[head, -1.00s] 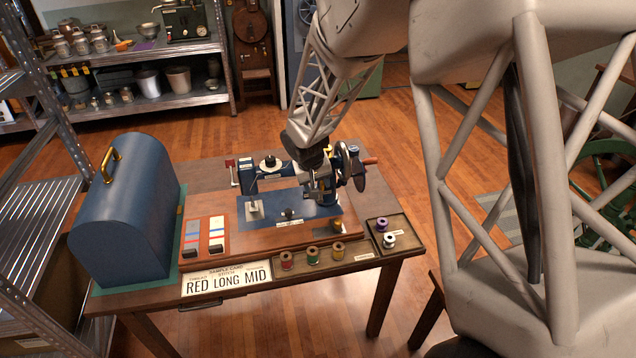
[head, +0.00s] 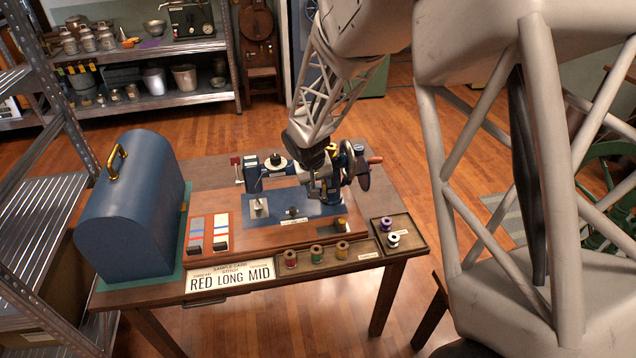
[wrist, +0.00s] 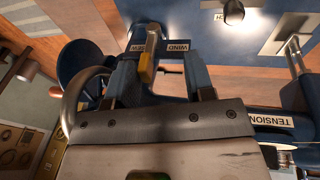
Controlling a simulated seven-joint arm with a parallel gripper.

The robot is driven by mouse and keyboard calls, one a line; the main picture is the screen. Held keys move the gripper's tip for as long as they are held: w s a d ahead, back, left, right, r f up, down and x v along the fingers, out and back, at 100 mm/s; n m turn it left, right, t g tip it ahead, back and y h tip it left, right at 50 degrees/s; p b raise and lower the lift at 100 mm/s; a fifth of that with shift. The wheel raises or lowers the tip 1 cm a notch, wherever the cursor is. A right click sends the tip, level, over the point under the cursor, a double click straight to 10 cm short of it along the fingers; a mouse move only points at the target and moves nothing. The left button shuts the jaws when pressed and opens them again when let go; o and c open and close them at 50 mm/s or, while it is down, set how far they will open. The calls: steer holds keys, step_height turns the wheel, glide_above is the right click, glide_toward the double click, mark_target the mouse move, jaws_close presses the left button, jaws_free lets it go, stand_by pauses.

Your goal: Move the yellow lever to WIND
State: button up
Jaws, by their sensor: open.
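The yellow lever (wrist: 149,58) shows in the wrist view as a short yellow bar with a pale metal upper part. It stands between my gripper's (wrist: 160,72) two open fingers, nearer the left one; I cannot tell whether it touches that finger. The WIND label (wrist: 176,47) is just right of the lever on the dark blue sewing machine. In the head view my gripper (head: 317,190) is at the right part of the sewing machine (head: 262,170), near its handwheel (head: 361,170). The lever is hidden there behind my gripper.
A TENSION label (wrist: 270,120) is to the right in the wrist view.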

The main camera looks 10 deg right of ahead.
steer(key=shift+a, duration=0.15)
steer(key=shift+a+f, duration=0.2)
steer(key=shift+a, duration=0.15)
steer(key=shift+d+r, duration=0.15)
steer(key=shift+d, duration=0.2)
stand_by(0.5)
stand_by(0.3)
steer(key=v, duration=0.8)
stand_by(0.8)
stand_by(0.4)
steer(key=shift+s, duration=0.1)
